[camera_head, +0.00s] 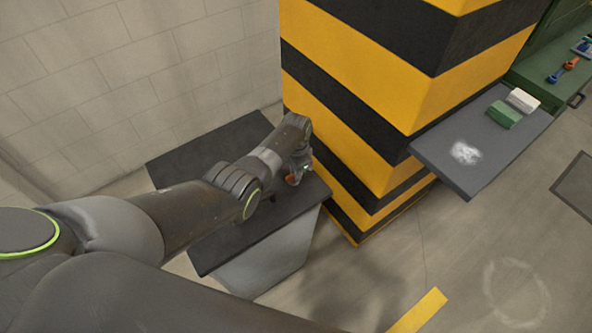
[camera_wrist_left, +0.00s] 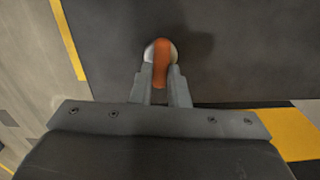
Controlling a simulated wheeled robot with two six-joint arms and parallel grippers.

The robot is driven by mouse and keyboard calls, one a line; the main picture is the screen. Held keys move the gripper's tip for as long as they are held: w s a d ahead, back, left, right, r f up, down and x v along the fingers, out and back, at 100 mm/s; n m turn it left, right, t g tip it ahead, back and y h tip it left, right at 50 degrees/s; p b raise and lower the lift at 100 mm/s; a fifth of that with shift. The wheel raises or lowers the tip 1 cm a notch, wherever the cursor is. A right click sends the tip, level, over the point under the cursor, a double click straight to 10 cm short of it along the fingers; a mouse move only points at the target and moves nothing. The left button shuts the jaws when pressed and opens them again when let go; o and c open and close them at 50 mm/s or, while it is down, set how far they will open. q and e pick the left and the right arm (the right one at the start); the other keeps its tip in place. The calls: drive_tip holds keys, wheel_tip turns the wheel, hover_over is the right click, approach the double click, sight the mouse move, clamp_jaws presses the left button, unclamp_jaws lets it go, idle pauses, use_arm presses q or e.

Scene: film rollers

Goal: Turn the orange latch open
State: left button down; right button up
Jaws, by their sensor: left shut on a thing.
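The orange latch (camera_wrist_left: 161,58) shows in the left wrist view, with a pale round part behind it, against a dark flat surface. My left gripper (camera_wrist_left: 161,84) is shut on the latch, with one finger on each side of it. In the head view, my left gripper (camera_head: 296,172) is over the right end of a dark-topped grey box (camera_head: 265,258), beside the striped pillar. A small bit of the orange latch (camera_head: 291,179) shows there; the rest is hidden by the gripper. My right gripper is not in view.
A yellow-and-black striped pillar (camera_head: 375,95) stands close to the right of my left gripper. A block wall stands behind. Open floor lies at the lower right.

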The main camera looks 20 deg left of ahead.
use_arm(q)
drive_tip(key=c, duration=1.4)
unclamp_jaws()
drive_tip(key=shift+r, duration=0.45)
wheel_tip(320, 180, up, 5)
drive_tip(key=shift+r+p, duration=0.1)
drive_tip(key=shift+p, duration=0.85)
wheel_tip(320, 180, up, 11)
drive_tip(key=shift+r+b, duration=0.2)
drive_tip(key=shift+b, duration=0.1)
drive_tip(key=shift+f, duration=0.1)
